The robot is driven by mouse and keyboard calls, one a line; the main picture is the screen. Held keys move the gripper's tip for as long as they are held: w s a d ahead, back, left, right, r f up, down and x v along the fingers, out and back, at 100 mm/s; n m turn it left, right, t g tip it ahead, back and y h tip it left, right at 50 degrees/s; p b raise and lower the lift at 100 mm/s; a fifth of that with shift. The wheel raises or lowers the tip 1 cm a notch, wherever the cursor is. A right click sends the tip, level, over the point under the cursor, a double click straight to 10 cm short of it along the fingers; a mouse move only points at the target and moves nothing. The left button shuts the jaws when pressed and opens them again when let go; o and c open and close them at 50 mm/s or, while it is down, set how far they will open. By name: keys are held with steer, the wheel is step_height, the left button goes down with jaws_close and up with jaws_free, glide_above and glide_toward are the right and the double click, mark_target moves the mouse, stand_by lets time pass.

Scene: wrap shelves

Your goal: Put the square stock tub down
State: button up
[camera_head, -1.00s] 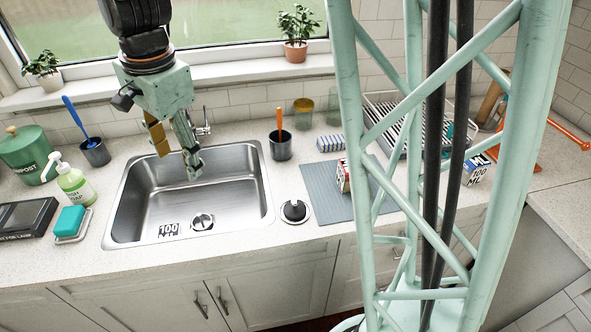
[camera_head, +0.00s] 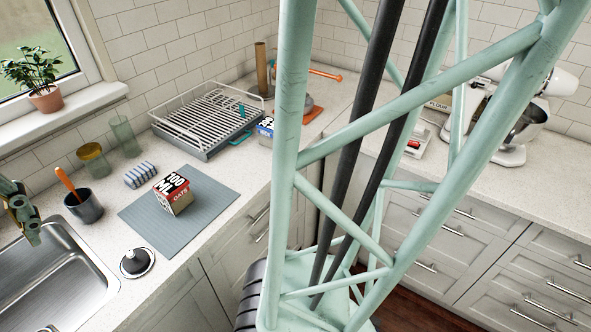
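Part of my gripper (camera_head: 22,213) shows at the left edge of the head view, above the far side of the sink. The frame edge cuts it off, so I cannot see whether it is open or holds anything. I cannot make out anything clearly marked as a square stock tub.
The sink (camera_head: 60,285) is at lower left. A mixer (camera_head: 510,115) stands right. The right counter front is mostly clear.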

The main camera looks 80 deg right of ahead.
steer(key=s+d+r+n, duration=0.1)
steer(key=s+n, duration=0.1)
steer(key=s, duration=0.4)
steer(key=s+d+r+n, duration=0.1)
steer(key=s+n, duration=0.2)
steer(key=s, duration=0.3)
steer(key=s+d+r+n+t, duration=0.1)
steer(key=s+n, duration=0.1)
steer(key=s, duration=0.3)
steer(key=shift+s+d, duration=0.4)
stand_by(0.5)
